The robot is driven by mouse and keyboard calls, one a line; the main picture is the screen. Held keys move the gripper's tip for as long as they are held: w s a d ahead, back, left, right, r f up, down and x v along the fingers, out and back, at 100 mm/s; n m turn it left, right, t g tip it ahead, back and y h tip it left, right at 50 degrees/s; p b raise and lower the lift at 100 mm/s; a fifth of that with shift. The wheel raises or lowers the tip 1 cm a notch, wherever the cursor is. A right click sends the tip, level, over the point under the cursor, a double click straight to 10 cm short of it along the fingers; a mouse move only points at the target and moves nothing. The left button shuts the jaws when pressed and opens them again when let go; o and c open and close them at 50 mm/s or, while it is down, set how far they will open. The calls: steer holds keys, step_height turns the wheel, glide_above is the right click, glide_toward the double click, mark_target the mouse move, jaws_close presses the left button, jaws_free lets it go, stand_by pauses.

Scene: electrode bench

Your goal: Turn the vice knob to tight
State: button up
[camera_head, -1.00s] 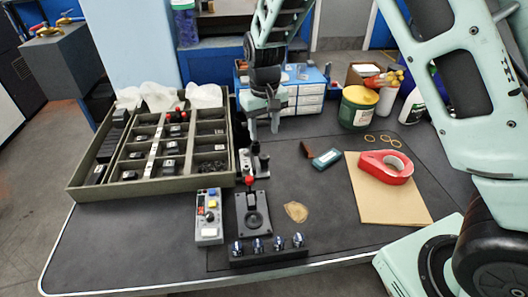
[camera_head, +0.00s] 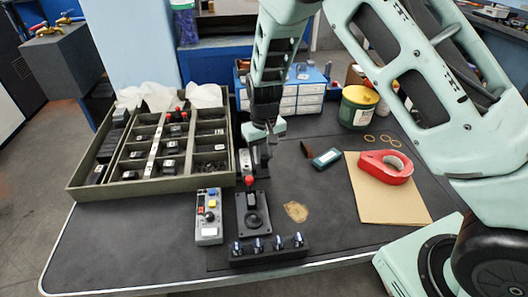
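A small dark device with a pale metal part (camera_head: 245,162), apparently the vice, stands near the middle of the bench, just right of the divided tray. Its knob cannot be made out clearly. My gripper (camera_head: 263,150) points down right at this device and overlaps its upper right part in the picture. I cannot tell whether it touches it. The fingers are seen nearly in line, so their gap is hidden.
In front stand a red-balled lever on a black base (camera_head: 254,222), a button box (camera_head: 208,225) and a knob strip (camera_head: 268,253). The divided tray (camera_head: 140,186) is left. Red tape (camera_head: 387,168) lies right on brown card (camera_head: 385,205).

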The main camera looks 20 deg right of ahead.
mark_target(264, 158)
steer(key=shift+c, duration=1.2)
steer(key=shift+r, duration=0.1)
steer(key=shift+m+p, duration=0.3)
steer(key=shift+p, duration=0.05)
steer(key=o, duration=0.9)
step_height(264, 158, up, 17)
steer(key=shift+r, duration=0.2)
